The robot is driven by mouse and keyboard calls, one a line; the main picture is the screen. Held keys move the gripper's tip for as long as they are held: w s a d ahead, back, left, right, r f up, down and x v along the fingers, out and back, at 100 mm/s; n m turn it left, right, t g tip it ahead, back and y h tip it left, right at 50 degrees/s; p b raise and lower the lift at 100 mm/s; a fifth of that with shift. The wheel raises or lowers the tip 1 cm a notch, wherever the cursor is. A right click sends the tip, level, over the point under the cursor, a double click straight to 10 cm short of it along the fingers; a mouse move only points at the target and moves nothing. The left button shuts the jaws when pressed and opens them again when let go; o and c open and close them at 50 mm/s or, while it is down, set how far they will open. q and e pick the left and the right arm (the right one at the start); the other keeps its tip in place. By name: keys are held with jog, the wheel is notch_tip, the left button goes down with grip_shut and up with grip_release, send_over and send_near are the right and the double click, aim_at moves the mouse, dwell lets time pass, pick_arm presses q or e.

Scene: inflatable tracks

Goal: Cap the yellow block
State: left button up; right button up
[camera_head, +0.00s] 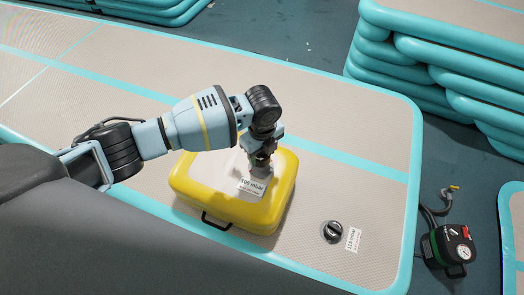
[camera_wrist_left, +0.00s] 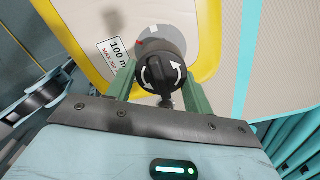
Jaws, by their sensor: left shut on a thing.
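The yellow block (camera_head: 276,212) lies on the beige mat, with a black handle on its near side and a "100 mbar" label on top; its yellow edge also shows in the left wrist view (camera_wrist_left: 88,72). My left gripper (camera_head: 259,170) points down at the block's top. It is shut on a black cap (camera_wrist_left: 162,74) with white turning arrows. Behind the cap is a round grey valve (camera_wrist_left: 166,36) in the block's top, partly hidden by it. I cannot tell whether the cap touches the valve. My right gripper is not in view.
The beige mat (camera_head: 345,130) has turquoise edges and stripes. A black valve cap (camera_head: 333,232) sits in it beside a label. A black pump (camera_head: 448,246) with gauge and hose stands on the dark floor at right. Stacked mats (camera_head: 440,65) rise at back right.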

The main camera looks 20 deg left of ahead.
pick_arm(q)
jog(key=shift+p, duration=0.8)
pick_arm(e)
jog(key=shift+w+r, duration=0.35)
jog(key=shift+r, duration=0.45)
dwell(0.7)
